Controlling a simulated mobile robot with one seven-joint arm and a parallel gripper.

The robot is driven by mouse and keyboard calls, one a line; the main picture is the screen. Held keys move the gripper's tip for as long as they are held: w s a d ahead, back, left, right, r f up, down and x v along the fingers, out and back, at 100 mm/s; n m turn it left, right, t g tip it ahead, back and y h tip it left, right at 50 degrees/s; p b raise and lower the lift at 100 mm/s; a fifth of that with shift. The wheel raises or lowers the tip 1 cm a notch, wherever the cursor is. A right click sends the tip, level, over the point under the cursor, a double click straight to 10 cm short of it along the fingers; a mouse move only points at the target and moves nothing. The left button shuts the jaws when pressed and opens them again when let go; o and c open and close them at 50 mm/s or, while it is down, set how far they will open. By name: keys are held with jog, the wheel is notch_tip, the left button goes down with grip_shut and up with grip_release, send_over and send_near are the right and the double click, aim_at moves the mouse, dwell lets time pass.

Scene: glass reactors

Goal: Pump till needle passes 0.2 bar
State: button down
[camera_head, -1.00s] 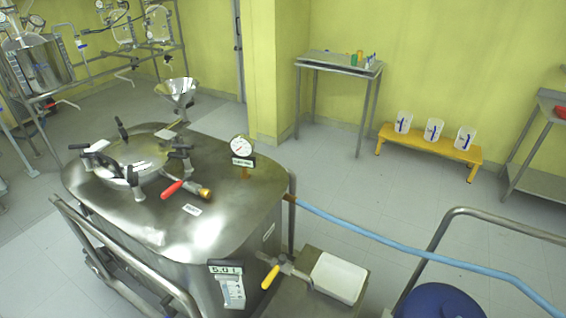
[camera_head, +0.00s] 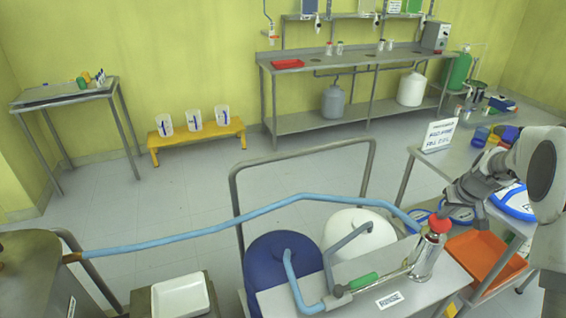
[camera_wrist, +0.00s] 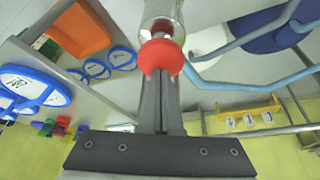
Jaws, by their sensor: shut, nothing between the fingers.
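A hand pump (camera_head: 428,258) with a shiny metal body and a red knob (camera_head: 439,223) stands on a small steel bench at the lower right. My gripper (camera_head: 458,207) is at the knob, its fingers shut together with nothing between them. In the wrist view, the fingertips (camera_wrist: 160,78) meet the red knob (camera_wrist: 161,54), and the pump's clear or shiny body lies beyond it. I cannot tell whether they touch. The light-blue hose (camera_head: 240,217) runs from the pump area left to the metal vessel (camera_head: 28,270). The gauge and its needle are out of view now.
A valve with a green handle (camera_head: 363,281) sits on the pipe beside the pump. A blue drum (camera_head: 268,270) and a white drum (camera_head: 358,236) stand behind the bench. An orange tray (camera_head: 487,262) lies right of the pump. Open floor lies beyond the metal rail (camera_head: 300,153).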

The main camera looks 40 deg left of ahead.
notch_tip(320, 180, up, 8)
jog(key=p, duration=0.5)
dwell(0.6)
notch_tip(320, 180, down, 9)
jog(key=b, duration=0.6)
jog(key=shift+s+r, duration=0.1)
jog(key=shift+r, duration=0.3)
notch_tip(320, 180, up, 8)
jog(key=p, duration=0.5)
jog(key=shift+r, duration=0.2)
jog(key=shift+r, duration=0.1)
